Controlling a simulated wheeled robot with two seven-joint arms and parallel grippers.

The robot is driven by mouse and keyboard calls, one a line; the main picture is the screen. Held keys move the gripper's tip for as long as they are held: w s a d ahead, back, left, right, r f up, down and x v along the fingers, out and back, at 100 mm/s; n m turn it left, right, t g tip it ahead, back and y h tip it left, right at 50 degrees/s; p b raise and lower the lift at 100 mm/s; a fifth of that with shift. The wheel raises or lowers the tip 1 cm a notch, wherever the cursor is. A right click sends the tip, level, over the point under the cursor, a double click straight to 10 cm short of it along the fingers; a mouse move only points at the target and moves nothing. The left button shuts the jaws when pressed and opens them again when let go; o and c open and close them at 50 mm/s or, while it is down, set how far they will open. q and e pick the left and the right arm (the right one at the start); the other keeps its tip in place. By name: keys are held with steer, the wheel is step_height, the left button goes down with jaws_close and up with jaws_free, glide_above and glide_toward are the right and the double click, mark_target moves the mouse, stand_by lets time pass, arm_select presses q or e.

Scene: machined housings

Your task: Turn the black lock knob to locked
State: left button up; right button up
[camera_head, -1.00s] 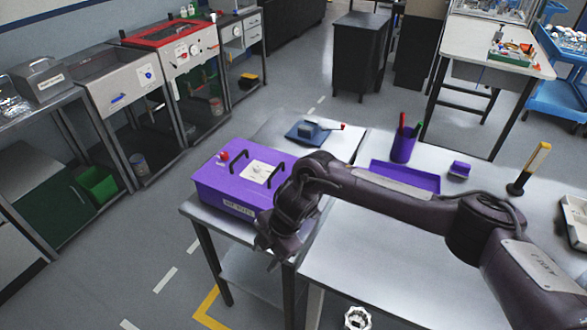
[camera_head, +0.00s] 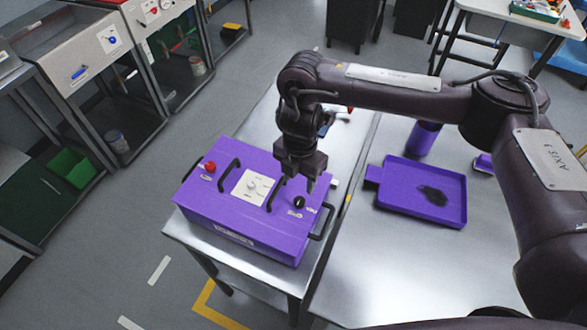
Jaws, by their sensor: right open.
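The purple housing (camera_head: 227,213) sits on a metal table in the middle of the head view. The black lock knob (camera_head: 299,202) is on its top face near the right end, with a small label beside it. My right gripper (camera_head: 297,186) points down just above and behind the knob, its jaws open and empty. In this view its fingertips look close to the knob; whether they touch it cannot be told. The knob's exact pointing direction is too small to read. My left gripper is not in view.
The housing also carries a red knob (camera_head: 210,167), a white dial plate (camera_head: 251,187) and black handles (camera_head: 229,176). A purple tray (camera_head: 462,212) with a dark patch and a purple cup (camera_head: 422,138) are on the table to the right. The table's front right is clear.

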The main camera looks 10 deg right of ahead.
mark_target(299, 200)
steer(key=shift+f, duration=0.45)
steer(key=shift+s+f, duration=0.85)
steer(key=shift+f, duration=0.1)
step_height(299, 200, down, 2)
steer(key=shift+f, duration=0.25)
steer(key=shift+w+f+b, duration=0.35)
steer(key=shift+w+f, duration=0.15)
steer(key=shift+f, duration=0.45)
steer(key=shift+s, duration=0.15)
steer(key=c, duration=0.5)
steer(key=shift+c, duration=1)
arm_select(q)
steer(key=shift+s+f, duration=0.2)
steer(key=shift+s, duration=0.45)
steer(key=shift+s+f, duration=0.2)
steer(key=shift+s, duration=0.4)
arm_select(e)
steer(key=c, duration=0.3)
